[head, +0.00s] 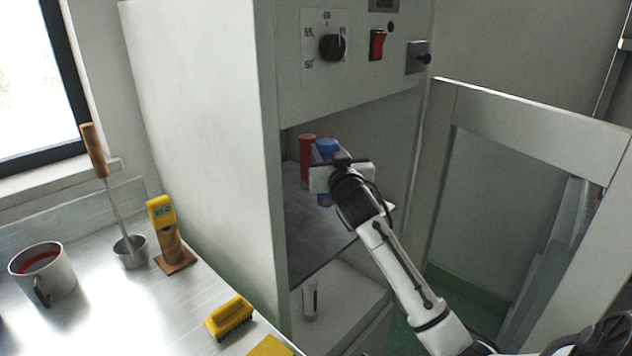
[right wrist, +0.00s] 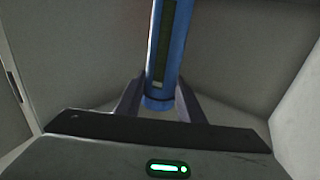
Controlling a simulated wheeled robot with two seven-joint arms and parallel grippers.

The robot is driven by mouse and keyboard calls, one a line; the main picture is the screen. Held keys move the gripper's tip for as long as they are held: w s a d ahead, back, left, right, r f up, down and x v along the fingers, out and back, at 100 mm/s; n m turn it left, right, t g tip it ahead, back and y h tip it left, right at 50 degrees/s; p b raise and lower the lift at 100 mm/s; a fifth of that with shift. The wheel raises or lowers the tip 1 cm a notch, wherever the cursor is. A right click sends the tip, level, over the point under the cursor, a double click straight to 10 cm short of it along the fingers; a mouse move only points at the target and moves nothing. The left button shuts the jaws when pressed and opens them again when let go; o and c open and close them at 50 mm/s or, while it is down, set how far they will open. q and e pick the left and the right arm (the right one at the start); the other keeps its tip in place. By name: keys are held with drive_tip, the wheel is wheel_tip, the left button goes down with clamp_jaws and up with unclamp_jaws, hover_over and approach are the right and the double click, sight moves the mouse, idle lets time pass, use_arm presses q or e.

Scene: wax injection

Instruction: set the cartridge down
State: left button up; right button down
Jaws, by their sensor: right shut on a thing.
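A blue cartridge (head: 326,149) stands upright in the grip of my right gripper (head: 335,168), inside the open cabinet. In the right wrist view the cartridge (right wrist: 168,45) rises between the two fingers of the gripper (right wrist: 160,103), with a dark strip along its side. A red cartridge (head: 307,150) stands behind it to the left on the cabinet shelf (head: 312,228). The gripper hides the cartridge's middle, and I cannot tell whether its lower end touches the shelf. My left gripper is not in view.
The cabinet's door (head: 530,130) stands open at the right. A pale tube (head: 310,300) stands on the lower level. On the metal bench at left are a mug (head: 42,275), a ladle (head: 131,250), a yellow thermometer (head: 163,222) and a yellow brush (head: 230,317).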

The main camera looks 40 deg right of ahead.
drive_tip(key=shift+f+b, duration=0.35)
drive_tip(key=shift+f, duration=2.3)
drive_tip(key=c, duration=1.2)
unclamp_jaws()
drive_tip(key=shift+f, duration=0.2)
drive_tip(key=shift+r, duration=0.2)
drive_tip(key=shift+s+a+f, duration=0.15)
drive_tip(key=shift+s+a, duration=0.05)
drive_tip(key=shift+a, duration=0.05)
drive_tip(key=v, duration=1.1)
drive_tip(key=shift+s+a, duration=0.1)
drive_tip(key=shift+s, duration=0.1)
